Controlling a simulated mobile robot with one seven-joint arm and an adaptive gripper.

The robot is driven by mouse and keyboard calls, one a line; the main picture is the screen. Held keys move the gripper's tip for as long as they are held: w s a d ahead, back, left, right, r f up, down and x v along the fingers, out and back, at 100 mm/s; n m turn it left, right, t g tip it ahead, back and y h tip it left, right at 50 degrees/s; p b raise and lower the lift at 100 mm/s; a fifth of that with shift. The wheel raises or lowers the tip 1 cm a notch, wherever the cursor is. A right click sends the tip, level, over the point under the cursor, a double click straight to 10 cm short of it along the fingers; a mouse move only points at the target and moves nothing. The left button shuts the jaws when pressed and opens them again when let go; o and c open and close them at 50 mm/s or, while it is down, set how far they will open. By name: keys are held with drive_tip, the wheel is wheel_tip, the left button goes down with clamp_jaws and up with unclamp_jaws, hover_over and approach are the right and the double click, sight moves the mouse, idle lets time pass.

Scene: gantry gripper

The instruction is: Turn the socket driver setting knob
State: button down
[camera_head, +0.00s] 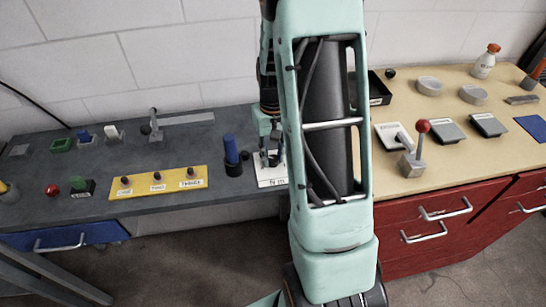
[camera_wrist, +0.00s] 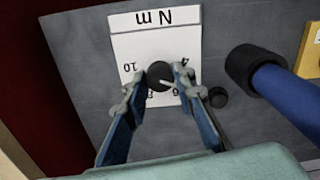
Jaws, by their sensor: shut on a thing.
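The setting knob (camera_wrist: 159,76) is dark and round with a pale pointer line, on a white plate (camera_wrist: 126,46) marked "N m" with numbers such as 10, 6 and 4. In the wrist view my gripper (camera_wrist: 157,82) has its two fingers on either side of the knob, closed on it. In the head view the white plate (camera_head: 272,183) lies near the front edge of the grey bench, and my gripper (camera_head: 270,158) is over it. The knob is hidden by the fingers there. Part of the plate's scale is covered by the fingers.
A blue-handled tool (camera_head: 231,149) stands in a black holder left of the plate; its blue handle also shows in the wrist view (camera_wrist: 285,95). A yellow panel (camera_head: 158,182) with several knobs lies further left. A red-balled lever (camera_head: 415,150) stands right of my arm.

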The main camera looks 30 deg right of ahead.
sight(273, 158)
drive_tip(key=m+b, duration=0.1)
drive_tip(key=m, duration=0.5)
drive_tip(key=shift+m, duration=0.4)
idle(0.4)
drive_tip(key=c, duration=1.6)
unclamp_jaws()
wheel_tip(273, 158, up, 12)
